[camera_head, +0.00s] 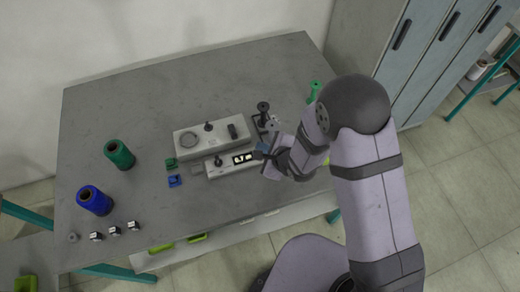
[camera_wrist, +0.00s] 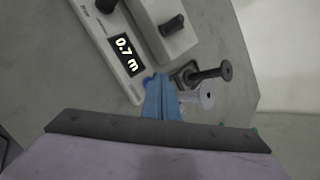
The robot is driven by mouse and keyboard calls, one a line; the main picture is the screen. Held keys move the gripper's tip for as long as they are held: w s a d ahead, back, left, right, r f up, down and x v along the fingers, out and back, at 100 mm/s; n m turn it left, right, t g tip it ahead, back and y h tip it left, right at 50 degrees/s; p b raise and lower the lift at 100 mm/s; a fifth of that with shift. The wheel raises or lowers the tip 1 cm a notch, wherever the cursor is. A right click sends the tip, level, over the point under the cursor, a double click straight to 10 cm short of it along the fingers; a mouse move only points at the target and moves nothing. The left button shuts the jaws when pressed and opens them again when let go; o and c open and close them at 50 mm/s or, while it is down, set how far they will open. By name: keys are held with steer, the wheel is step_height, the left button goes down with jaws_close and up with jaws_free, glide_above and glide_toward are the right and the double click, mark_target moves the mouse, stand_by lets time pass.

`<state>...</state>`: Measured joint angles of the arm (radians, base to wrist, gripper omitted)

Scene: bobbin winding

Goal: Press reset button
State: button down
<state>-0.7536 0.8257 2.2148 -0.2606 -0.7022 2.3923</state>
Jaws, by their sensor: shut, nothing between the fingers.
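The counter unit (camera_head: 222,166) is a long pale box with a lit display, in front of the white winder box (camera_head: 190,142). In the wrist view its display (camera_wrist: 124,52) reads 0.7 m. A small blue spot, possibly the reset button (camera_wrist: 147,82), shows at the unit's end, right beside my fingertips. My gripper (camera_wrist: 161,82) is shut and empty, its blue fingers together over that end of the unit. In the head view my gripper (camera_head: 263,148) is at the right end of the unit, partly hidden by my arm. I cannot tell whether the fingertips touch the button.
A black spindle post (camera_wrist: 208,74) and a grey bobbin (camera_wrist: 205,97) stand close to the fingers. A green spool (camera_head: 119,154) and a blue spool (camera_head: 95,200) stand at the left of the table. Small green and blue pieces (camera_head: 174,181) lie left of the unit.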

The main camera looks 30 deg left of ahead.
steer(key=shift+f+b, duration=0.35)
steer(key=shift+f, duration=0.2)
stand_by(0.4)
steer(key=shift+r, duration=0.2)
steer(key=shift+r+p, duration=0.75)
steer(key=shift+p, duration=0.1)
step_height(320, 180, up, 5)
steer(key=p, duration=0.4)
stand_by(0.4)
stand_by(0.7)
